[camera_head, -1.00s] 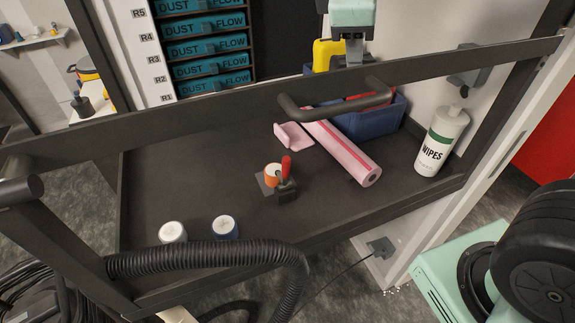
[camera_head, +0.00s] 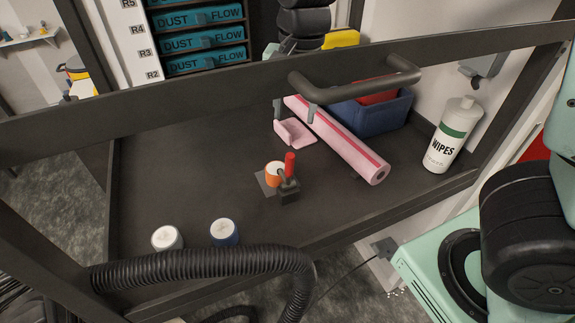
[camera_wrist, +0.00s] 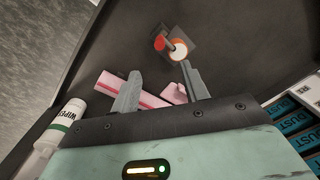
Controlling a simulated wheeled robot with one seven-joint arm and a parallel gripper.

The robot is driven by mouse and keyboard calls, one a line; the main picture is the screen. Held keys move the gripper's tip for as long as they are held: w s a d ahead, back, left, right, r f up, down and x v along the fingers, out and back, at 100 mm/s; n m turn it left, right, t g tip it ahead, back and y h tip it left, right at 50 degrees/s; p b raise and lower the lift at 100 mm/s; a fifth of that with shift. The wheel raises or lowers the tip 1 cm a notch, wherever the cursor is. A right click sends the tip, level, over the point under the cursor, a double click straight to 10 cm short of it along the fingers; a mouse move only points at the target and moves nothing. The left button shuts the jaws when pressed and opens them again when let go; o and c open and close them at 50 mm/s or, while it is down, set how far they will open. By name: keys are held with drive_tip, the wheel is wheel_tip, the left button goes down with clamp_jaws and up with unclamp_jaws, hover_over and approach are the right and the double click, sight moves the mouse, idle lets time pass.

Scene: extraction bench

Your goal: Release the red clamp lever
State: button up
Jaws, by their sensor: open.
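The red clamp lever (camera_head: 290,163) stands roughly upright on a small black clamp (camera_head: 289,190) on the dark bench. An orange-sided piece with a pale top (camera_head: 272,176) sits right beside it on a dark plate. In the wrist view the red lever (camera_wrist: 160,43) and the round orange-rimmed piece (camera_wrist: 178,50) lie ahead of the fingertips. My gripper (camera_head: 295,112) is open and empty, above the bench behind the lever and apart from it; a dark handle bar partly hides it. Its two spread fingers also show in the wrist view (camera_wrist: 160,80).
A pink roll (camera_head: 340,140) and a pink bracket (camera_head: 295,132) lie behind the clamp. A blue bin (camera_head: 375,118) and a wipes bottle (camera_head: 452,135) stand right. Two white-topped jars (camera_head: 224,232) stand front left. The frame's dark handle bar (camera_head: 350,88) crosses above the bench.

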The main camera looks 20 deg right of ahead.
sight(288, 176)
drive_tip(key=f, duration=1.5)
drive_tip(key=shift+w+a+f, duration=0.25)
drive_tip(key=shift+a+f, duration=0.05)
drive_tip(key=shift+a, duration=0.05)
clamp_jaws()
drive_tip(key=shift+a, duration=0.1)
